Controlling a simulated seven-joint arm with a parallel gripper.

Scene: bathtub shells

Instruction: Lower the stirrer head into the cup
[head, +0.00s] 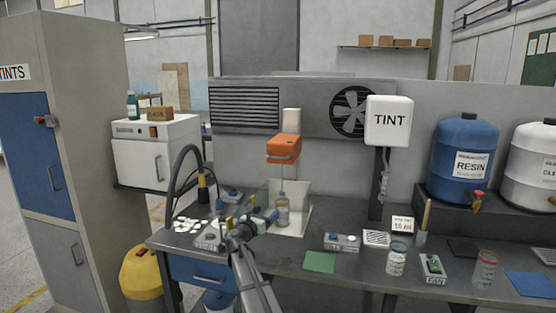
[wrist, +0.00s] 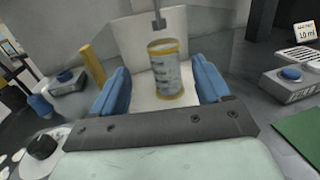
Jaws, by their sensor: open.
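The stirrer has an orange head (head: 283,149) on a pale upright post, with a thin shaft hanging down. A clear cup with yellow bands (head: 282,214) stands below it on the white stand base (head: 300,222). In the wrist view the cup (wrist: 167,72) is upright, and the shaft's lower end (wrist: 158,22) shows just above its rim. I cannot tell how far apart they are. My gripper (head: 262,219) is open in front of the cup. Its blue fingers (wrist: 160,84) appear on either side of the cup in the wrist view, with nothing held.
A button box (head: 342,242) and green mat (head: 319,262) lie to the right. Another blue-buttoned box (wrist: 64,80) and a yellow post (wrist: 92,65) stand left of the cup. A black hose (head: 177,175) arches at left. Further right are a marked cup (head: 396,258) and the FAN switch (head: 432,266).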

